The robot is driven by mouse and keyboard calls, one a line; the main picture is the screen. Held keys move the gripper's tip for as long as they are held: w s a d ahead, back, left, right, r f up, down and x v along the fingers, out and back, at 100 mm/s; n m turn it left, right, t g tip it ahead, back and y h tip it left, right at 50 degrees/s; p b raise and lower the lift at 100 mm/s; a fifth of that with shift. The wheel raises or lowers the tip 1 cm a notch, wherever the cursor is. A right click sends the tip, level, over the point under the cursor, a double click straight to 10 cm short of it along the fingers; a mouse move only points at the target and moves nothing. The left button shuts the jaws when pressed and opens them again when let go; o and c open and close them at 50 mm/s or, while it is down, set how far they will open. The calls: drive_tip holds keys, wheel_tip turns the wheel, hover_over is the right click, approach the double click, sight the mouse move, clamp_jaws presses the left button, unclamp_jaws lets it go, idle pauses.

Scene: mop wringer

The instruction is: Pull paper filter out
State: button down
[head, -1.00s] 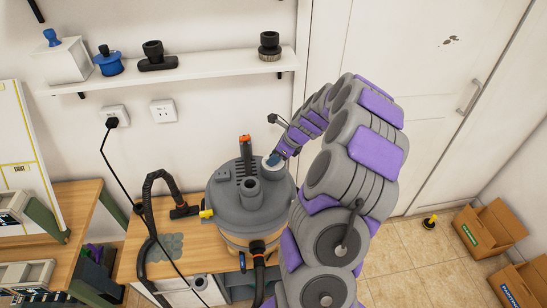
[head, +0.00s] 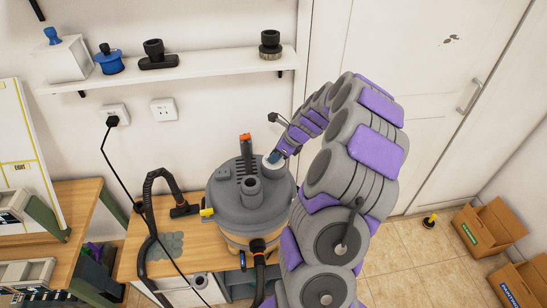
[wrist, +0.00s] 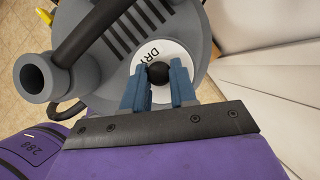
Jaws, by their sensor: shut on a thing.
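The paper filter shows as a white disc marked "DRY" (wrist: 147,52) with a black round knob (wrist: 158,70) on it, set in the grey lid of the vacuum canister. In the head view the white disc (head: 272,172) is at the right of the lid (head: 226,200). My gripper (wrist: 159,80) has its two blue fingers closed around the knob, one on each side. In the head view my gripper (head: 274,157) is directly above the disc. The filter's body below the disc is hidden.
On the lid are a grey upright pipe stub (head: 251,192) and an orange-tipped handle (head: 246,150). A black hose (head: 150,200) lies left on the wooden bench (head: 127,265). A wall shelf (head: 170,72) holds attachments. The white wall (wrist: 265,85) is close on the right in the wrist view.

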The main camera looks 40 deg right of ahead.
drive_tip(key=shift+r+p, duration=0.1)
drive_tip(key=shift+p, duration=0.3)
drive_tip(key=shift+r, duration=0.1)
drive_tip(key=shift+r+p, duration=3.65)
drive_tip(key=shift+r, duration=0.4)
